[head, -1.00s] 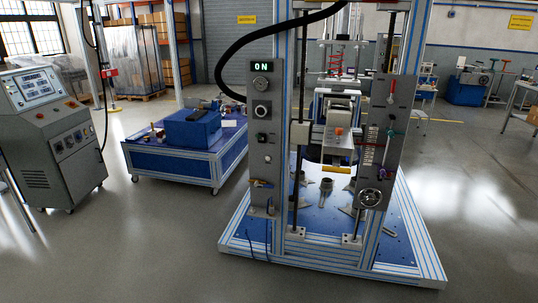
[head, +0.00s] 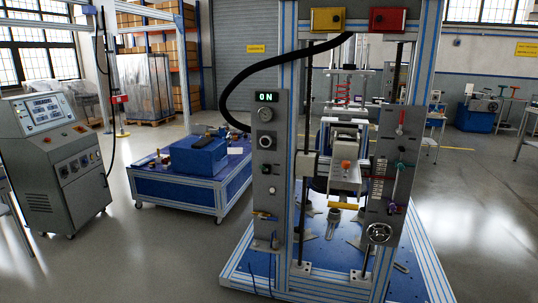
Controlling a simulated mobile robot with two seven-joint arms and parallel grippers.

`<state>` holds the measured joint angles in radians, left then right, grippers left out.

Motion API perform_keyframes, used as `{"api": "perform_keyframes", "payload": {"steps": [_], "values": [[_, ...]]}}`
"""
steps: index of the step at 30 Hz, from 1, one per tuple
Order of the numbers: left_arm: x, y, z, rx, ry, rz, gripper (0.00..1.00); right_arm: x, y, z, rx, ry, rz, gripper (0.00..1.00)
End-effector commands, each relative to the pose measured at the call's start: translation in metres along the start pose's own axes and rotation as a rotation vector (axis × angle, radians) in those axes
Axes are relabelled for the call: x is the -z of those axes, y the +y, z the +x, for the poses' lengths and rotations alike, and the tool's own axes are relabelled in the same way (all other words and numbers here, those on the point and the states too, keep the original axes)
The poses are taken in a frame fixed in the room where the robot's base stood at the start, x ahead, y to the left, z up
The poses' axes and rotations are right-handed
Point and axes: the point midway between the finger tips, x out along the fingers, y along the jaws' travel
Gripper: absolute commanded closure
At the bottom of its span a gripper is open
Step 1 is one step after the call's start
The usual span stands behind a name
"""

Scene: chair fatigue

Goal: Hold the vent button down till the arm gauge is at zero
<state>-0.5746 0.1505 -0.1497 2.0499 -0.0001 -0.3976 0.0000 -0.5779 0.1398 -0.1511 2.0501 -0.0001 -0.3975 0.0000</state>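A test rig of aluminium profiles stands right of centre in the head view. Its grey left panel (head: 267,190) has a lit ON display (head: 266,98), a round knob (head: 265,115), a round dial or button (head: 266,142) and small controls below. Its grey right panel (head: 403,165) carries a white scale strip (head: 377,178), small coloured levers and a handwheel (head: 379,233). I cannot tell which control is the vent button or which part is the arm gauge; labels are too small to read. Neither of my grippers is in view.
A grey control console (head: 50,160) stands at the left. A blue wheeled cart (head: 175,187) with a blue box (head: 198,157) is left of the rig. A yellow box (head: 328,20) and a red box (head: 387,20) sit high on the rig. Open floor lies in front left.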

Motion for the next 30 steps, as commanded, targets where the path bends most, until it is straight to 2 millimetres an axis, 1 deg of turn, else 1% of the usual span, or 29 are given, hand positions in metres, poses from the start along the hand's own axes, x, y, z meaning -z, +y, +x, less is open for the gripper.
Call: {"api": "perform_keyframes", "payload": {"steps": [11, 14, 18, 20, 30], "values": [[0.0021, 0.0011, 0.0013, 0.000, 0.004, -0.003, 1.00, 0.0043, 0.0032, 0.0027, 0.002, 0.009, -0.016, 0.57], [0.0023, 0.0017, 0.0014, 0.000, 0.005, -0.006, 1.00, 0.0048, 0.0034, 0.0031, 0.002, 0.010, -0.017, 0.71], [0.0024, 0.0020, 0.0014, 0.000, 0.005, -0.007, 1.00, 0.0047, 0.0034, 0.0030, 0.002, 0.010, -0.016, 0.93], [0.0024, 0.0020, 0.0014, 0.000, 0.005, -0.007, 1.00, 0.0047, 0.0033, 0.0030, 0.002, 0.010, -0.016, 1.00], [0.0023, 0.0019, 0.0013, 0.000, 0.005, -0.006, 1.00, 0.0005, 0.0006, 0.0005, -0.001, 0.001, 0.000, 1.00]]}}
